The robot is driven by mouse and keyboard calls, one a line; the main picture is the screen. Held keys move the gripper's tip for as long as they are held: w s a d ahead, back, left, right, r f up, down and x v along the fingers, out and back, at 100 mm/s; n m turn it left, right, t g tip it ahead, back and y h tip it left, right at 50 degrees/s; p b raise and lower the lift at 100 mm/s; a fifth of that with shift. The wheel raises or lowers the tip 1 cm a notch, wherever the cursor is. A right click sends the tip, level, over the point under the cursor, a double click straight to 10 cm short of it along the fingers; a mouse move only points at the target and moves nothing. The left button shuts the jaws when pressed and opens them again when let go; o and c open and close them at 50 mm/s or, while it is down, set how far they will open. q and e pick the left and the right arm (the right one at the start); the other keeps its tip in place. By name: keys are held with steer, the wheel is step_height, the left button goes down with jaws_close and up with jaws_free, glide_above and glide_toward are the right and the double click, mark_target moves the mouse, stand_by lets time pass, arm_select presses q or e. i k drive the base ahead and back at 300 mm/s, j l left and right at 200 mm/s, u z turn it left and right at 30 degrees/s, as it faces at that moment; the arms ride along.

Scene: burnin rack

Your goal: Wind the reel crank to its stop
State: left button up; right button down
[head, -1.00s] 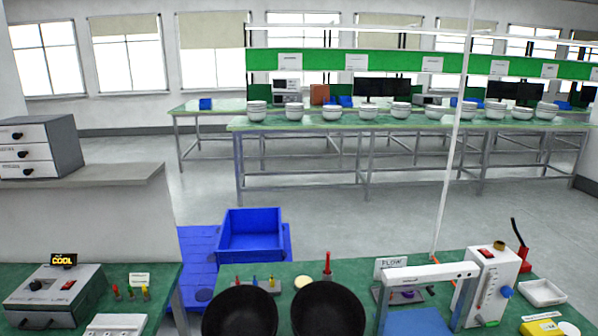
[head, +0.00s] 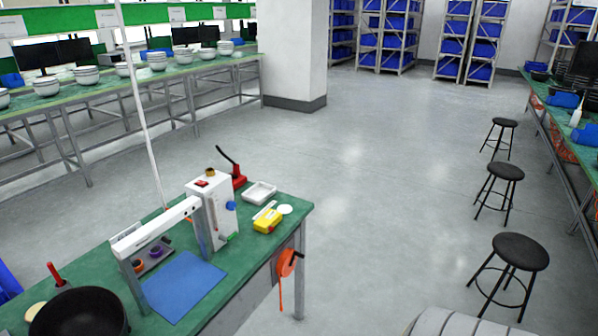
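An orange reel (head: 288,262) is mounted at the right end of the green-topped workbench (head: 215,308), just below the tabletop edge. A small black crank handle (head: 297,256) sticks out from it towards the right. An orange strip or cord (head: 281,295) hangs down from the reel beside the bench leg. The crank's exact angle and its stop are too small to make out. Neither of my grippers is in view, and nothing is touching the reel.
The bench bears a white frame machine (head: 213,215), blue mat (head: 183,285), red lever tool (head: 236,178), yellow device (head: 267,220) and white tray (head: 260,192). Black stools (head: 520,251) stand along the right bench. Floor right of the reel is clear.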

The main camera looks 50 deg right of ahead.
mark_target(287, 263)
steer(key=z, duration=1.55)
